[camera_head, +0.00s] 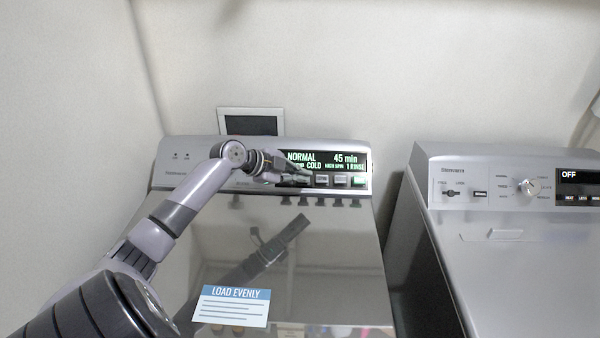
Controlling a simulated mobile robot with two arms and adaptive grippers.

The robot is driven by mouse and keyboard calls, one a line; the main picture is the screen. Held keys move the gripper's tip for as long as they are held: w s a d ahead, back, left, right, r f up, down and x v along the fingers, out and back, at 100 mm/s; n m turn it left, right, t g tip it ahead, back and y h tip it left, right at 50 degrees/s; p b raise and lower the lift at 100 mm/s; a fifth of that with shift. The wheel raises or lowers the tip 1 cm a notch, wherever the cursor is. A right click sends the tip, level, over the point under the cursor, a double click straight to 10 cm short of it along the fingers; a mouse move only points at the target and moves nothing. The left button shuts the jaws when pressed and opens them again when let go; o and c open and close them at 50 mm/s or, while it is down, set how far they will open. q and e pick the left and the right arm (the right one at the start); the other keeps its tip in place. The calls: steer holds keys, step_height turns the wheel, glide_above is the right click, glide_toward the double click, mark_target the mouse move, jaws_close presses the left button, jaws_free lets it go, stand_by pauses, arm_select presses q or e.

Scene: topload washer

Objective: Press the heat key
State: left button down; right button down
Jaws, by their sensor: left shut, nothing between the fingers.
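The washer's control panel (200,152) is at the centre left, with a lit display (328,161) showing NORMAL, 45 min, COLD and 1 RINSE. Below the display is a row of small keys, such as one grey key (340,180) and a green-lit key (358,181) at the right end. Their labels are too small to read, so I cannot tell which is the heat key. My left gripper (300,178) is shut and empty at the left part of this row, hiding what is behind it. I cannot tell whether it touches a key. My right gripper is out of view.
The washer's glossy lid (335,265) carries a LOAD EVENLY label (233,306) and reflects my arm. A second machine (520,250) stands at the right, with a knob (530,187) and an OFF display (578,177). A dark gap separates the machines.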

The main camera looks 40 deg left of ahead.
arm_select(q)
steer(key=shift+w+a+f, duration=0.35)
steer(key=shift+f, duration=0.25)
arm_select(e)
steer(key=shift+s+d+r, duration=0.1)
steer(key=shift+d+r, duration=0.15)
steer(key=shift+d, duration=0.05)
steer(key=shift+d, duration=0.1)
